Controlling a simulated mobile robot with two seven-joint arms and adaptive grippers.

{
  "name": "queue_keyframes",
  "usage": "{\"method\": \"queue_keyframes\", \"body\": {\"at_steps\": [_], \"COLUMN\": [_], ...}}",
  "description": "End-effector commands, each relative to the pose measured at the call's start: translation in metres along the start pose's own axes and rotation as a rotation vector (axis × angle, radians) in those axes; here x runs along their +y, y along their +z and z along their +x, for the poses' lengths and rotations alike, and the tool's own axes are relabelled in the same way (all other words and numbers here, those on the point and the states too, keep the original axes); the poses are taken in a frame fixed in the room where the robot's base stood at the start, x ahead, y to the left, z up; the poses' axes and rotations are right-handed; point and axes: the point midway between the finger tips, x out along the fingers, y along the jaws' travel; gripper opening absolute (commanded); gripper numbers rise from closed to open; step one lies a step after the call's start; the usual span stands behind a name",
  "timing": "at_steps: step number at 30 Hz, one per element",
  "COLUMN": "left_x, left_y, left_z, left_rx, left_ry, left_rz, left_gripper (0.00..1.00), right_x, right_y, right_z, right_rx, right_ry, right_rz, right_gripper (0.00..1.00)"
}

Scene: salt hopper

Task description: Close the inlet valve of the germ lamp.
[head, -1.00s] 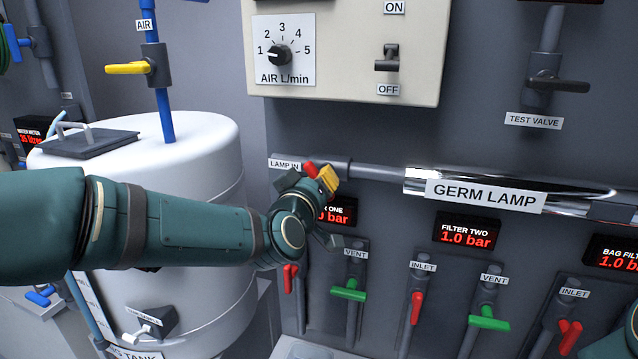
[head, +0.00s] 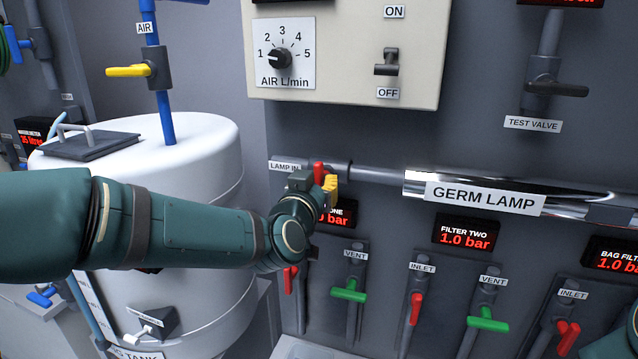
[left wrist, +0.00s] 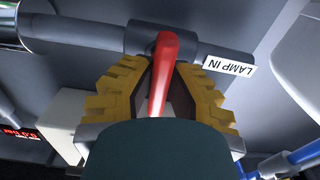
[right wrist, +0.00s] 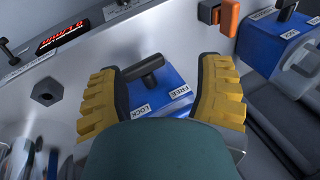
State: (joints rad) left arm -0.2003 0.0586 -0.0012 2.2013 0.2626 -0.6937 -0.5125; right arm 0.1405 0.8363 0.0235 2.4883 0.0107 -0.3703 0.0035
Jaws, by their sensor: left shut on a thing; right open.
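The germ lamp (head: 418,181) is a shiny horizontal tube on the grey panel, with a grey pipe (head: 378,174) entering its left end. The red inlet valve lever (head: 318,172) is on this pipe beside the LAMP IN label (head: 284,166). My left gripper (head: 325,187) is shut on the lever. In the left wrist view, the red lever (left wrist: 164,65) runs between the yellow fingers of the left gripper (left wrist: 165,88), across the pipe. My right gripper (right wrist: 162,90) is open and empty, away from the lamp.
Red and green valve levers, such as the green vent lever (head: 349,291), sit below the lamp. A white tank (head: 190,170) stands at left. A control box (head: 345,75) is above. The right wrist view shows a blue block (right wrist: 172,80) with a black handle.

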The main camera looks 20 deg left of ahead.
Motion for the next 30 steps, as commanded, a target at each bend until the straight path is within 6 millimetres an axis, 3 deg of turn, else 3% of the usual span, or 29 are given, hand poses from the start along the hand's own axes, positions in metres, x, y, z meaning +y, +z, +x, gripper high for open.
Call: {"method": "queue_keyframes", "body": {"at_steps": [12,13,15,25,30], "left_x": [0.0,0.0,0.0,0.0,0.0], "left_y": [-0.003,-0.003,-0.002,-0.001,-0.002], "left_z": [0.0,0.0,0.0,-0.002,-0.018], "left_rx": [0.007,0.007,0.006,0.002,0.003], "left_ry": [-0.001,-0.001,-0.001,-0.001,0.0], "left_rz": [0.005,0.005,0.005,0.004,0.003], "left_gripper": [0.0,0.27,0.46,0.46,0.46], "right_x": [0.0,0.0,0.0,0.0,0.0], "right_y": [0.0,0.0,0.0,0.0,0.0], "right_z": [0.0,0.0,0.0,0.0,0.0], "right_rx": [0.0,0.0,0.0,0.0,0.0], "right_ry": [0.0,0.0,0.0,0.0,0.0], "right_rz": [0.0,0.0,0.0,0.0,0.0], "right_gripper": [0.67,0.67,0.67,0.67,0.67]}}
